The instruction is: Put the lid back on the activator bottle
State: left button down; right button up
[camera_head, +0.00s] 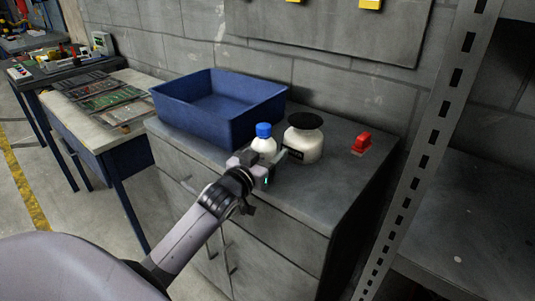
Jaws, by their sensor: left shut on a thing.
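A small white bottle (264,147) stands upright on the grey cabinet top, with a blue lid (264,130) sitting on its top. Whether the lid is fully seated cannot be told from here. My left gripper (262,168) is at the near side of the bottle, low down, shut on it. The gripper hides the lower part of the bottle. My right gripper is not in view.
A wide white jar with a black top (303,143) stands just right of the bottle. A blue open bin (200,118) is behind left. A small red object (362,142) lies farther right. The cabinet top (325,185) is clear at the front right. A metal shelf upright (437,130) rises at right.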

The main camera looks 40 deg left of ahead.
pick_arm(q)
jog(key=shift+r, duration=0.1)
jog(key=shift+f, duration=0.2)
jog(key=shift+c, duration=0.8)
grip_release()
jog(key=shift+r, duration=0.1)
jog(key=shift+s, duration=0.15)
jog(key=s, duration=1.1)
jog(key=shift+s+d, duration=0.35)
jog(key=shift+d, duration=0.1)
jog(key=shift+r, duration=0.1)
